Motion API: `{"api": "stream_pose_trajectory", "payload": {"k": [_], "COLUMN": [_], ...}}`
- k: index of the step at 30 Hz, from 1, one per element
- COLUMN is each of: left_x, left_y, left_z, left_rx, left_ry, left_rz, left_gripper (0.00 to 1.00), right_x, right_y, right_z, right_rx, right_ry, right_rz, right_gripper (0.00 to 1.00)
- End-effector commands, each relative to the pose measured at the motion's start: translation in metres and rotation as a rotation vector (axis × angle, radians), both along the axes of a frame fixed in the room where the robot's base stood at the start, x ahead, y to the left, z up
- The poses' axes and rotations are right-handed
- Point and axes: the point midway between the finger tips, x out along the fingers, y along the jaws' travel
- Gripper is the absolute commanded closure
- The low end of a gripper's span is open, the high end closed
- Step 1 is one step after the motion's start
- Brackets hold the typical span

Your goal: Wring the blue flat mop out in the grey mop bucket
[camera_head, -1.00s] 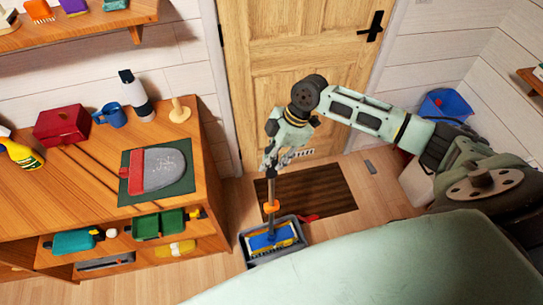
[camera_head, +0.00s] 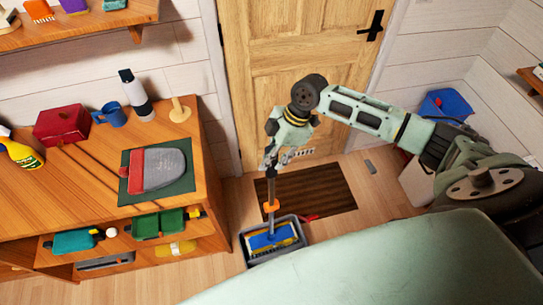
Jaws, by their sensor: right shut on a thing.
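The grey mop bucket (camera_head: 299,238) stands on the wooden floor in front of the door. The blue flat mop (camera_head: 262,243) sits in the bucket's opening, with a yellow strip along its edge. Its handle rises nearly upright from the head, with an orange collar (camera_head: 271,206) low on it. My right gripper (camera_head: 271,165) is shut on the mop handle above the bucket. How deep the mop head sits in the bucket I cannot tell. My left gripper is not in view.
A dark mat (camera_head: 318,193) lies behind the bucket. A wooden cabinet (camera_head: 206,165) stands at the left, holding several items. A blue bin (camera_head: 446,105) is at the far right. My pale green body covers the lower right.

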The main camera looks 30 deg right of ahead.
Motion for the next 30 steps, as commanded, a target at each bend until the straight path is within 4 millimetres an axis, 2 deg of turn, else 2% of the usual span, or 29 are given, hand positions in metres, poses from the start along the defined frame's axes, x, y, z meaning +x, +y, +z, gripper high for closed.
{"api": "stream_pose_trajectory", "payload": {"k": [30], "left_x": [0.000], "left_y": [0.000], "left_z": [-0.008], "left_rx": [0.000], "left_ry": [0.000], "left_rz": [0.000], "left_gripper": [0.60], "right_x": [0.001], "right_y": [0.000], "right_z": [-0.014], "right_rx": [0.001], "right_ry": [-0.003], "right_rz": [0.000], "right_gripper": [1.00]}}
